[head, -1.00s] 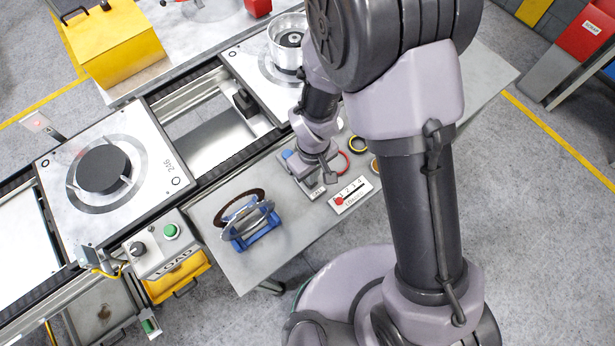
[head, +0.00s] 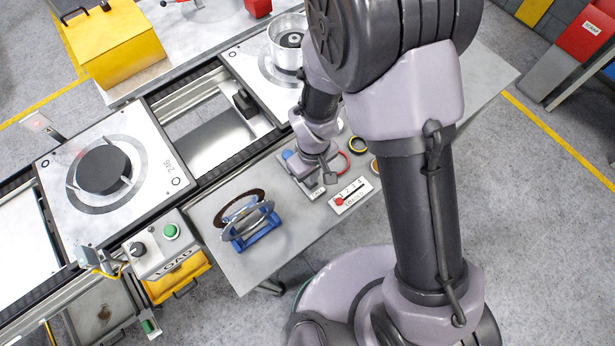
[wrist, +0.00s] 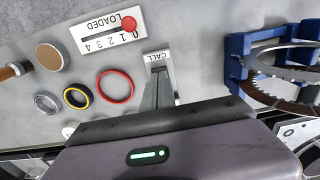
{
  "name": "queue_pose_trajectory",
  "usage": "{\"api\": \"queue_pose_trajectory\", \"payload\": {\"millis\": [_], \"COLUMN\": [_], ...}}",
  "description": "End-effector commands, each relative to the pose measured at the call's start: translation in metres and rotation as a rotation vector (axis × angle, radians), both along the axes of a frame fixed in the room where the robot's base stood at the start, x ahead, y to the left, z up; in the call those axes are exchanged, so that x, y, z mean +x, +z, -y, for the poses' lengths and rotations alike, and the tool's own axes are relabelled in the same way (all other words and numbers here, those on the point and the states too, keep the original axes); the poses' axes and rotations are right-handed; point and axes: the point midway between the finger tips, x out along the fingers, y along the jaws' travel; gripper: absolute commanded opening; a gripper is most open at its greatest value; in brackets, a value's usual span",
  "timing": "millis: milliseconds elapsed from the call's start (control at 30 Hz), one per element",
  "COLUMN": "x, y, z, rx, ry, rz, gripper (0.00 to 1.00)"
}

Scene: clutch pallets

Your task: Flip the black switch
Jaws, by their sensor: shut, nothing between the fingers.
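A black knob-like switch (head: 137,248) sits on the grey LOAD box (head: 152,262), left of a green button (head: 171,231). My gripper (head: 328,176) is well to the right of that box, over a small grey box (head: 296,170) with a blue top part on the side table. In the wrist view my gripper (wrist: 158,77) is shut and empty, its fingers pointing at the CALL label (wrist: 157,57). The gripper body hides much of the CALL box, so I cannot tell whether it carries a black switch.
A LOADED counter plate (head: 351,194) with a red slider lies close to my gripper. Coloured rings (wrist: 115,86) lie nearby. A blue stand with discs (head: 250,225) is on the table between my gripper and the LOAD box. The conveyor pallet (head: 75,190) is behind it.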

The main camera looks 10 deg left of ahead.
Motion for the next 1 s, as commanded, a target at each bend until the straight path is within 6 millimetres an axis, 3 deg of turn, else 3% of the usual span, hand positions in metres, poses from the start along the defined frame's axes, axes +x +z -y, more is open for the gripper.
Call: {"api": "queue_pose_trajectory", "payload": {"millis": [1000], "x": [0.0000], "y": [-0.0073], "z": [0.0000], "rx": [0.000], "ry": [0.000], "rz": [0.000], "gripper": [0.00]}}
